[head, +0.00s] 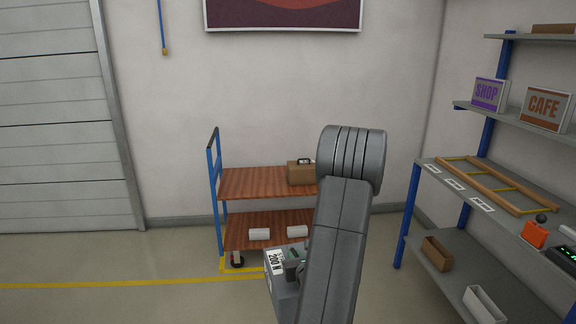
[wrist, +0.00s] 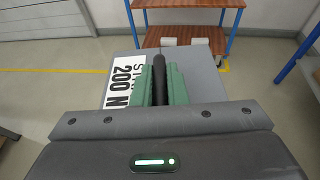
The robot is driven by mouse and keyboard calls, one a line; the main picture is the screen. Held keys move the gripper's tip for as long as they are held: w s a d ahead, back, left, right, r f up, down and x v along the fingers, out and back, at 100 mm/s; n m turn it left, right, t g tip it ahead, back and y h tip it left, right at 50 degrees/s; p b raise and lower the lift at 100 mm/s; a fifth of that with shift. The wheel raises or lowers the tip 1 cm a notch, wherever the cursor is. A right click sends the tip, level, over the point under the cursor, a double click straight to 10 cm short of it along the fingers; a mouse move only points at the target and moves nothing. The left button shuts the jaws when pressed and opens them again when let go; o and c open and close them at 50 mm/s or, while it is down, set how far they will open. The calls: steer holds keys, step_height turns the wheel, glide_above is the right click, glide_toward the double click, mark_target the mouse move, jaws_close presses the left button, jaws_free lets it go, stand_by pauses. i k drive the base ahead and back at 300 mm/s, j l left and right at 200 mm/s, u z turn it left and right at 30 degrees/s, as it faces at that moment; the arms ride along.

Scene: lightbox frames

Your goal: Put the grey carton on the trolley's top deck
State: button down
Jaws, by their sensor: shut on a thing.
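The grey carton (head: 283,292) has a white label reading "200 N" and is partly hidden behind my arm in the head view. My gripper (wrist: 160,82) is shut on it, with green fingers either side of a black bar on its top. The carton's grey top (wrist: 202,88) shows beyond the fingers in the wrist view. The trolley (head: 213,190) has a blue frame and wooden decks. Its top deck (head: 245,182) bears a brown box (head: 300,173) toward the right. My arm hides the trolley's right end. The carton is in front of the trolley, apart from the top deck.
Two white rolls (head: 259,234) lie on the trolley's lower deck (head: 270,222). The top deck's left part is clear. A blue-post shelf rack (head: 410,215) with signs, a wooden frame and small items stands at right. A yellow floor line (head: 120,284) runs at left.

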mark_target(260, 182)
steer(key=i+u, duration=0.1)
steer(key=i, duration=0.55)
steer(key=i+l, duration=0.1)
steer(key=i, duration=0.6)
steer(key=i+u, duration=0.15)
steer(key=i, duration=0.5)
steer(key=i+l+u, duration=0.3)
steer(key=i+u, duration=0.15)
steer(key=i, duration=0.15)
steer(key=i+l+u, duration=0.45)
steer(key=i, duration=0.1)
